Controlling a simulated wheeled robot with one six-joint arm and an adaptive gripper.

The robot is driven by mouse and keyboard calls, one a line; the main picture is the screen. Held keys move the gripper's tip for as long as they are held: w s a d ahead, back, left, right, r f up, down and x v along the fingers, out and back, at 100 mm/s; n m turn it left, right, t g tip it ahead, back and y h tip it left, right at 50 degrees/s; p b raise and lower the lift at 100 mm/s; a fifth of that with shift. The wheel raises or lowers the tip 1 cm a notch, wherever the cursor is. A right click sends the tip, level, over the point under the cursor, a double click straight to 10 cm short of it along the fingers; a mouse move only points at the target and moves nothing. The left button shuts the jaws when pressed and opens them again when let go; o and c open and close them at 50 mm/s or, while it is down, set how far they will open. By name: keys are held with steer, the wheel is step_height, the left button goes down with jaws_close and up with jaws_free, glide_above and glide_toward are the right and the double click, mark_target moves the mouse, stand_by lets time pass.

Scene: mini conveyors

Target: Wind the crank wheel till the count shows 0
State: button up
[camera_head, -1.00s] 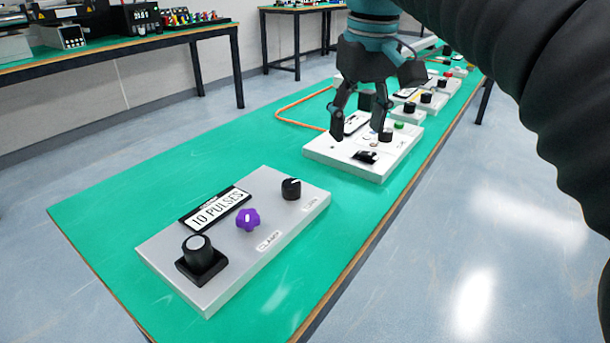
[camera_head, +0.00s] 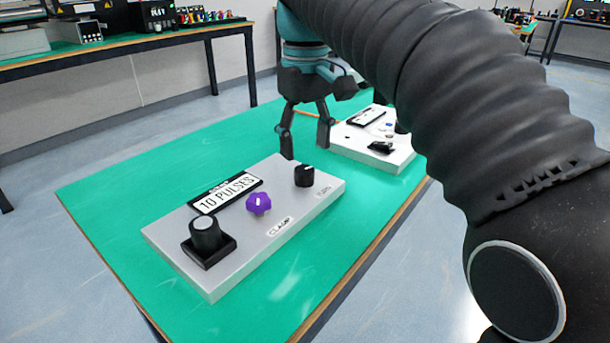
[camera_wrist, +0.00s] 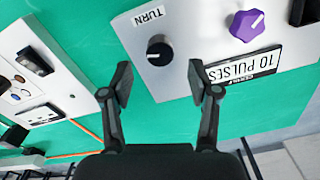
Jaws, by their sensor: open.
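A grey panel (camera_head: 215,277) carries a sign reading 10 PULSES (camera_head: 228,194), also legible upside down in the wrist view (camera_wrist: 252,68). Near its right end is a black round knob (camera_head: 305,175) with a white pointer line. In the wrist view this knob (camera_wrist: 159,50) is beside the word TURN. No separate crank handle shows. My gripper (camera_head: 306,144) is open and empty, pointing down behind and above the black knob. In the wrist view its fingertips (camera_wrist: 160,82) are spread apart, with the knob ahead, roughly centred between them and not touching.
A purple knob (camera_head: 258,203) near the word CLAMP sits mid-panel. A larger black knob (camera_head: 206,235) on a square base stands at the left end. A white panel (camera_head: 399,157) lies behind to the right. Green tabletop (camera_head: 120,200) is clear at left.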

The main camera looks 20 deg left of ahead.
mark_target(306, 170)
steer(key=shift+f+b, duration=0.55)
steer(key=shift+f, duration=2.15)
steer(key=shift+c, duration=0.3)
steer(key=c, duration=1.1)
